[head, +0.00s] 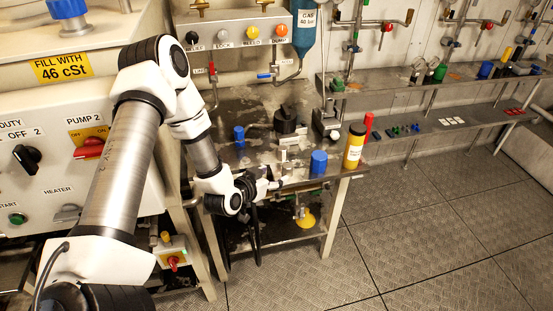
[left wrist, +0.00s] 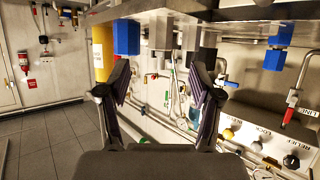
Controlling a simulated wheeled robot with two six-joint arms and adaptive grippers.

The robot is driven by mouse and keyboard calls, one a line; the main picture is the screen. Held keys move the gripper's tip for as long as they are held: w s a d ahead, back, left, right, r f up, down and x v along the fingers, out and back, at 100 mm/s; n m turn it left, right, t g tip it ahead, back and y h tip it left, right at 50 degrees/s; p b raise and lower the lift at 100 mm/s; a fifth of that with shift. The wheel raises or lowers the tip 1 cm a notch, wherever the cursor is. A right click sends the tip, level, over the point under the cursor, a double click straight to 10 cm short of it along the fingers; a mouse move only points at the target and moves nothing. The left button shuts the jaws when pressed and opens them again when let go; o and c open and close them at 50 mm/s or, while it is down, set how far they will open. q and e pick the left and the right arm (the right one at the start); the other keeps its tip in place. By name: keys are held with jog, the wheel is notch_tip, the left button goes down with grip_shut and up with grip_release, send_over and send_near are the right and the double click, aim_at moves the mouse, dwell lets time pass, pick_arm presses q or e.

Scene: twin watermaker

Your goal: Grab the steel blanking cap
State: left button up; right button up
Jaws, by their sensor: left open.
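The bench (head: 340,172) carries a small grey metal piece (head: 289,168) between two blue blocks; it looks like the steel blanking cap, but it is too small to be sure. In the left wrist view, which is upside down, a grey steel piece (left wrist: 160,32) shows ahead between the fingers, near the bench surface. My left gripper (head: 276,185) is at the front edge of the bench, level with its top. In the left wrist view the gripper (left wrist: 160,80) has its fingers spread, with nothing between the tips. My right gripper is not in view.
Blue blocks (head: 319,162) (head: 239,136) stand either side of the metal piece. A yellow bottle (head: 354,147) and a red marker-like thing (head: 368,126) stand at the right. A black knob-like part (head: 286,121) is behind. The floor (head: 430,230) at right is clear.

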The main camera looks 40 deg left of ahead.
aim_at(286, 166)
pick_arm(q)
jog(key=b+x, duration=0.4)
jog(key=x, duration=0.1)
jog(key=b+x, duration=0.1)
jog(key=x, duration=0.2)
jog(key=shift+w+a+r+b, duration=0.1)
jog(key=shift+a+r+b, duration=0.1)
jog(key=shift+r+b, duration=0.15)
jog(key=shift+w, duration=0.2)
jog(key=shift+d+r, duration=0.1)
jog(key=shift+c, duration=0.7)
jog(key=shift+s, duration=0.1)
grip_shut()
